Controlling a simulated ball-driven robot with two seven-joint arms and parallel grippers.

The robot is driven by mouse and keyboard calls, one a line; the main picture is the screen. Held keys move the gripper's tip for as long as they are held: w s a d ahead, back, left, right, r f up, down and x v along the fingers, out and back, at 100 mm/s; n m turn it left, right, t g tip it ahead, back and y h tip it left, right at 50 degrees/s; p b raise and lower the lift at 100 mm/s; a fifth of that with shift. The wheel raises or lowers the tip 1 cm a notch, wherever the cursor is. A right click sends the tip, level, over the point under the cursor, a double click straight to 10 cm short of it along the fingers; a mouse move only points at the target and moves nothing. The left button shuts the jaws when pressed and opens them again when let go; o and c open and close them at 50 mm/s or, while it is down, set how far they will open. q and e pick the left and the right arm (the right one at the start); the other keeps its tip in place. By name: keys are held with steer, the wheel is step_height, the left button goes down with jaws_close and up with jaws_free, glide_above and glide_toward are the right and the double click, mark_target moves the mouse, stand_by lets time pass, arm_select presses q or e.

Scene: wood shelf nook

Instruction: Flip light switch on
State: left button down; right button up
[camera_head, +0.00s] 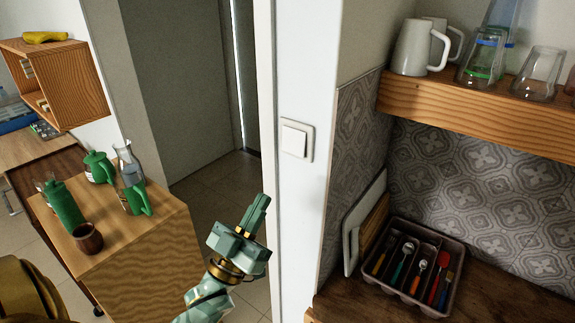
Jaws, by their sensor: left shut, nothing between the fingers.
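A white square light switch (295,140) is mounted on the narrow white wall end in the middle of the view. Its rocker sits inside a square frame; I cannot tell which way it is set. My left gripper (262,198) is below and to the left of the switch, pointing up, with its fingers shut together and empty. It appears apart from the switch. My right gripper is not in view.
A wooden shelf (480,110) with mugs and glasses is at the upper right. Below it, a cutlery tray (450,300) stands on the counter beside leaning boards. A wooden cabinet (150,250) with green jugs stands at left. An open doorway lies behind the gripper.

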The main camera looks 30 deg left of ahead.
mark_target(297, 156)
arm_select(q)
steer(key=w+r, duration=0.1)
steer(key=w, duration=0.2)
steer(key=w+r+p, duration=0.1)
steer(key=w, duration=0.1)
steer(key=w+r+p, duration=0.1)
steer(key=w+r, duration=0.1)
steer(key=w, duration=0.1)
steer(key=shift+w+d, duration=0.3)
steer(key=shift+d, duration=0.05)
steer(key=shift+w+f, duration=0.1)
steer(key=shift+w, duration=0.1)
steer(key=w+f+t+b, duration=0.1)
steer(key=b, duration=0.2)
steer(key=shift+f+b, duration=0.1)
steer(key=shift+b, duration=0.3)
steer(key=shift+w+d+r+p, duration=0.1)
steer(key=shift+r+p, duration=0.35)
steer(key=shift+p, duration=0.15)
